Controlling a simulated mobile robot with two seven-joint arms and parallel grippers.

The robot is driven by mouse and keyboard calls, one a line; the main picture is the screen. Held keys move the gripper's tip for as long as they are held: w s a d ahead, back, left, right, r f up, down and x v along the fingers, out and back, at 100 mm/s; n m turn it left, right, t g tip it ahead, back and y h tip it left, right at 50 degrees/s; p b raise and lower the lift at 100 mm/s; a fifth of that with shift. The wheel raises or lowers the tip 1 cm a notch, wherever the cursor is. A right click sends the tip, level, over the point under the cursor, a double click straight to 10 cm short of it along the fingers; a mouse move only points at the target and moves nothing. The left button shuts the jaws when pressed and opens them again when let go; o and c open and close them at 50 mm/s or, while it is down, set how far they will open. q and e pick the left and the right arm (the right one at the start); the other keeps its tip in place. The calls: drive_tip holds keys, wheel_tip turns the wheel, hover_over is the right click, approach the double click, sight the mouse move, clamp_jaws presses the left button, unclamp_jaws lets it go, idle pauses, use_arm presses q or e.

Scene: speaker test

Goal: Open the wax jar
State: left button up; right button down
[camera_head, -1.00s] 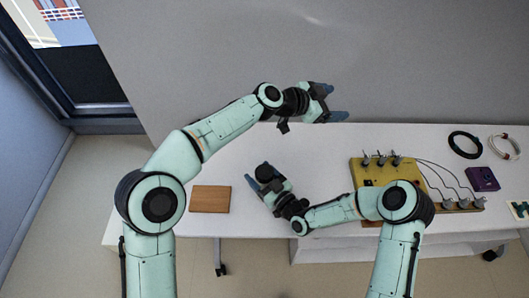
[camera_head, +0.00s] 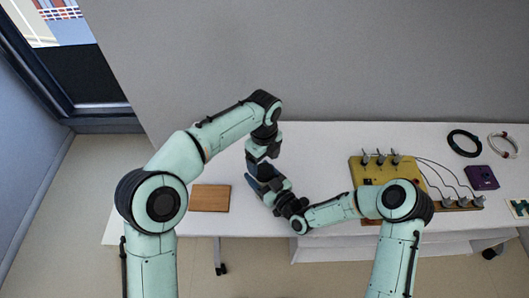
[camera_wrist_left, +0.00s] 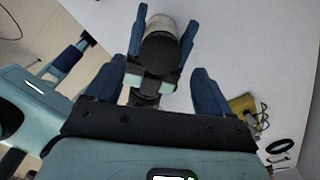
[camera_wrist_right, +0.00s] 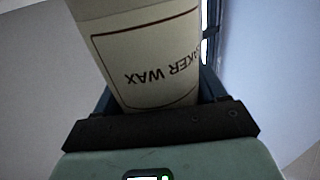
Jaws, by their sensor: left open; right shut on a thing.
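The wax jar shows in the right wrist view as a pale cylinder (camera_wrist_right: 150,60) with a framed label reading "...AKER WAX" upside down. My right gripper (camera_head: 258,178) is shut on its body and holds it above the table. In the left wrist view the jar's black round lid (camera_wrist_left: 160,50) faces my left gripper, with its pale body (camera_wrist_left: 158,22) behind. My left gripper (camera_head: 262,157) is open over the jar, its blue fingers (camera_wrist_left: 155,85) on either side and apart from the lid. In the head view my left gripper mostly hides the jar.
A brown wooden block (camera_head: 210,198) lies on the white table (camera_head: 330,150), left of the grippers. To the right are a yellow device with wires (camera_head: 367,172), a purple box (camera_head: 482,178), a black cable coil (camera_head: 465,144) and a white coil (camera_head: 504,145). The table behind the grippers is clear.

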sight(264, 170)
use_arm(q)
drive_tip(key=shift+f, duration=2.35)
drive_tip(key=c, duration=1.1)
drive_tip(key=n, duration=0.6)
drive_tip(key=shift+n, duration=0.4)
drive_tip(key=o, duration=1.2)
drive_tip(key=shift+c, duration=0.2)
